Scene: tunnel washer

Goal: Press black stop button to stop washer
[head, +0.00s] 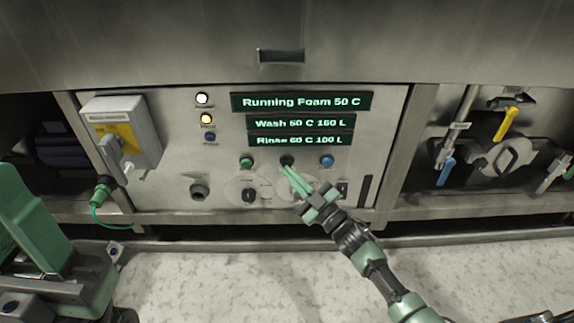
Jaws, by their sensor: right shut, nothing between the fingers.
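The black stop button (287,160) sits on the steel control panel, in a row between a green button (246,162) and a blue button (327,160). My right gripper (288,172) is shut and empty. Its fingertips point up at the panel and appear just below the black button. I cannot tell whether they touch it. The top display (301,102) reads "Running Foam 50 C". Parts of my left arm show at the lower left, but its fingers are not in view.
Two more displays (300,122) show wash and rinse settings. Indicator lamps (202,99) are left of them, and rotary knobs (249,195) are below the buttons. A grey switch box (140,122) with a yellow plate juts out at left. Pipes with a yellow-handled valve (507,123) are at right.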

